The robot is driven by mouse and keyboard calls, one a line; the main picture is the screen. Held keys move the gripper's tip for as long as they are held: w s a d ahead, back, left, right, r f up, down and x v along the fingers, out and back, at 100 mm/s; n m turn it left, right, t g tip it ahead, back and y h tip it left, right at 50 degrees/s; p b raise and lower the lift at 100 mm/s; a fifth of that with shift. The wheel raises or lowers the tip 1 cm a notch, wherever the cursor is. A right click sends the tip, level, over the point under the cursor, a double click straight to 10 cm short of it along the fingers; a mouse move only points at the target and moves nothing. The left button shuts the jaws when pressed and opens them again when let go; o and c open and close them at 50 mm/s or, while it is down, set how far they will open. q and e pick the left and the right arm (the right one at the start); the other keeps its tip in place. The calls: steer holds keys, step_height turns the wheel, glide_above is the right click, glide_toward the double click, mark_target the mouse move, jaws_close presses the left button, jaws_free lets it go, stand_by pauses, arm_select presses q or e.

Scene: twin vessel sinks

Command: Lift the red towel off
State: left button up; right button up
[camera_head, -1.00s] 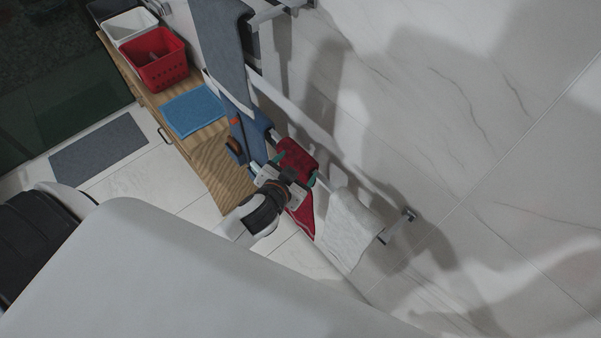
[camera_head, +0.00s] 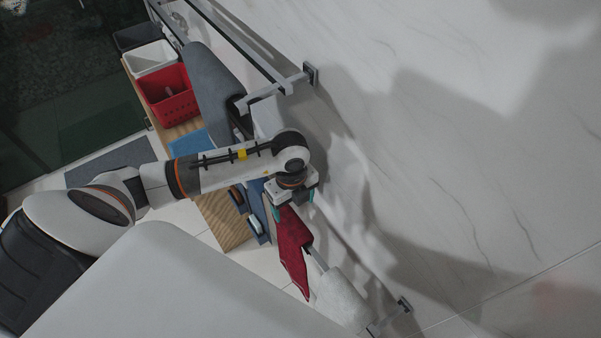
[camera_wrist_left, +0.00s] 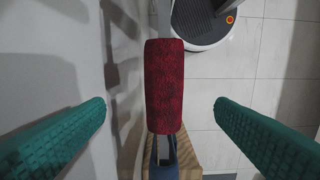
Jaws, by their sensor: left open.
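The red towel (camera_head: 291,247) hangs folded over the wall rail in the head view. In the left wrist view the red towel (camera_wrist_left: 164,86) is a dark red roll-like fold over the bar, seen from above. My left gripper (camera_head: 294,203) is just above the towel in the head view. In the left wrist view the left gripper (camera_wrist_left: 160,103) is open, its teal fingers wide apart on either side of the towel with clear gaps. The towel's underside is hidden. My right gripper is not in view.
A white towel (camera_head: 343,298) hangs farther along the rail, and a grey towel (camera_head: 213,88) hangs at upper left. A marble wall (camera_head: 460,140) stands close on the right. A red basket (camera_head: 168,95) and a blue towel (camera_head: 190,146) sit on the wooden shelf.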

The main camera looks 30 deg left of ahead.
mark_target(292, 222)
arm_select(q)
steer(key=f, duration=0.2)
steer(key=shift+s+a+f, duration=0.15)
steer(key=shift+s+f, duration=0.4)
steer(key=shift+f, duration=0.35)
steer(key=shift+s+f, duration=0.2)
steer(key=shift+f, duration=0.75)
steer(key=shift+w+f, duration=0.4)
steer(key=shift+f, duration=0.2)
step_height(292, 222, down, 4)
steer(key=b, duration=0.3)
steer(key=shift+r, duration=0.15)
steer(key=shift+f+b, duration=0.45)
steer(key=shift+b, duration=0.15)
steer(key=shift+w+r, duration=0.1)
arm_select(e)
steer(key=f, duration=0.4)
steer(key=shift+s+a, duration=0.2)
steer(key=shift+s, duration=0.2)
